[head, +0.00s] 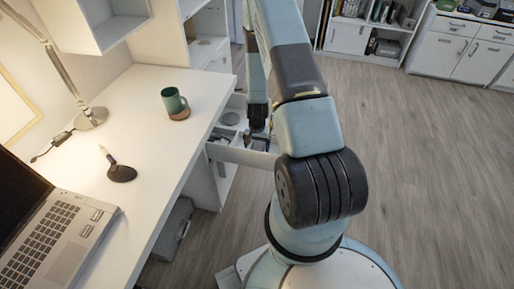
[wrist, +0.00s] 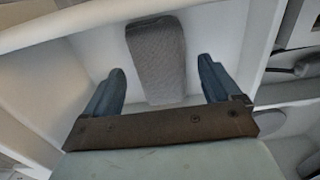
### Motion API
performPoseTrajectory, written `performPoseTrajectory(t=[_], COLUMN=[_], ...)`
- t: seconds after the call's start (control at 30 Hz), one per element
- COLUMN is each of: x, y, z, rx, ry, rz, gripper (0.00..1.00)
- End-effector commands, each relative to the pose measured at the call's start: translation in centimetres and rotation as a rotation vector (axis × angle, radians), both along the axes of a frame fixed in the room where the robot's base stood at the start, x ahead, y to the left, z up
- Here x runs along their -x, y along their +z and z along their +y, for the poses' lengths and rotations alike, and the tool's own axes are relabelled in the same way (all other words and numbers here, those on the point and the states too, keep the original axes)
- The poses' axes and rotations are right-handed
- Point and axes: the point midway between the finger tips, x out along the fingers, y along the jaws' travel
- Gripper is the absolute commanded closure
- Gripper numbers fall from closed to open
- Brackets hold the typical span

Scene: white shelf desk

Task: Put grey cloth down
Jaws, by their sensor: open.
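The grey cloth (wrist: 157,48) is a folded, rounded-end piece lying in a white compartment of the open drawer (head: 238,155), in the wrist view. My gripper (wrist: 161,68) is open, with one blue finger on each side of the cloth and a gap visible on both sides. Part of the near end of the cloth is cut off by the gripper's brown bar. In the head view my gripper (head: 257,128) is down at the drawer, partly hidden by my arm, and the cloth cannot be made out there.
White dividers (wrist: 262,50) stand close beside the fingers. Dark items (wrist: 298,68) lie in the neighbouring compartment.

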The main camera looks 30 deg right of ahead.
Motion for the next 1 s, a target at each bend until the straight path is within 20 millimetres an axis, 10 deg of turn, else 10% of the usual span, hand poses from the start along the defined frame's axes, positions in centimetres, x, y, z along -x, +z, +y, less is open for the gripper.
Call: performPoseTrajectory(t=[0.6,1.0], x=[0.0,0.0], y=[8.7,10.7], z=[0.0,0.0], rx=[0.001,-0.001], ry=[0.001,0.001], rz=[-0.002,0.001], gripper=[0.1,0.1])
